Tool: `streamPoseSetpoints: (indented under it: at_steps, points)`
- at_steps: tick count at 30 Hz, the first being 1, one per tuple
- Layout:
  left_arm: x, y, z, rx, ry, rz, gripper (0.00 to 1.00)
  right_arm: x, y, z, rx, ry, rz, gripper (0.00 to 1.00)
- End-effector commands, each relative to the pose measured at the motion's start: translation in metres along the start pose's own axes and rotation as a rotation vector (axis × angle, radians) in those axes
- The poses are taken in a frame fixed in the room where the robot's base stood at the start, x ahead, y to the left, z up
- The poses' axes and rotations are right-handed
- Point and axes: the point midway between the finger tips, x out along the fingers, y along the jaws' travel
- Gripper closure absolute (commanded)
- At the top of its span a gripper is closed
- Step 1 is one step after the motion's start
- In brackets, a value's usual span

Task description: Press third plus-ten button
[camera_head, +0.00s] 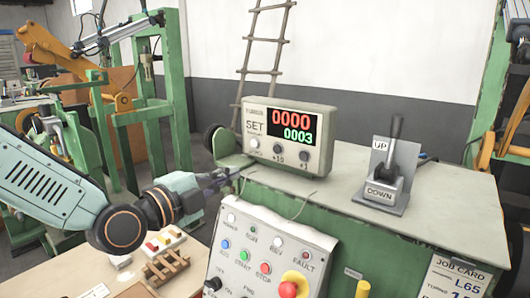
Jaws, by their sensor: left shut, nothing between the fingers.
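The counter box (288,137) stands on the green cabinet's grey top. Its display shows red 0000 above green 0003. The plus-ten button (278,149) is a dark round knob in the middle of the lower row, with its +10 label below. The +1 button (304,156) is to its right and a pale button (254,143) to its left. My left gripper (226,174) is shut and empty, left of and lower than the box, apart from the plus-ten button. Its fingertips are small and dark here. My right gripper is not in view.
A sloped control panel (235,236) with coloured buttons and a red emergency stop (292,284) is in front of the cabinet. An UP/DOWN lever (393,150) stands right of the box. The cabinet top (345,205) between them is clear. Wooden pieces lie lower left.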

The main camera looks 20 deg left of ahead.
Motion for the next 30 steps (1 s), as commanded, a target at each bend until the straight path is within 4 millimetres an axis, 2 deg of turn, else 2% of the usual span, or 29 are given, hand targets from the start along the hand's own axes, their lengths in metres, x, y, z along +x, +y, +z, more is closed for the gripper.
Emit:
streamPoseSetpoints:
  at_steps: [3, 9, 23, 30]
  points:
    - [0.000, -0.001, -0.004, 0.102, 0.008, -0.009, 1.00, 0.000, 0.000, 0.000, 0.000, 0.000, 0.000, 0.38]
    - [0.000, -0.002, -0.006, 0.201, 0.007, -0.014, 1.00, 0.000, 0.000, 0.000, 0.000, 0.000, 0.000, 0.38]
    - [0.002, -0.002, -0.004, 0.214, 0.006, -0.013, 1.00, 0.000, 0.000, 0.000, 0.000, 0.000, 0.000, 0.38]
    - [0.015, -0.001, -0.001, 0.218, 0.003, -0.009, 1.00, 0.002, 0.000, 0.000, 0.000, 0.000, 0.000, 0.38]
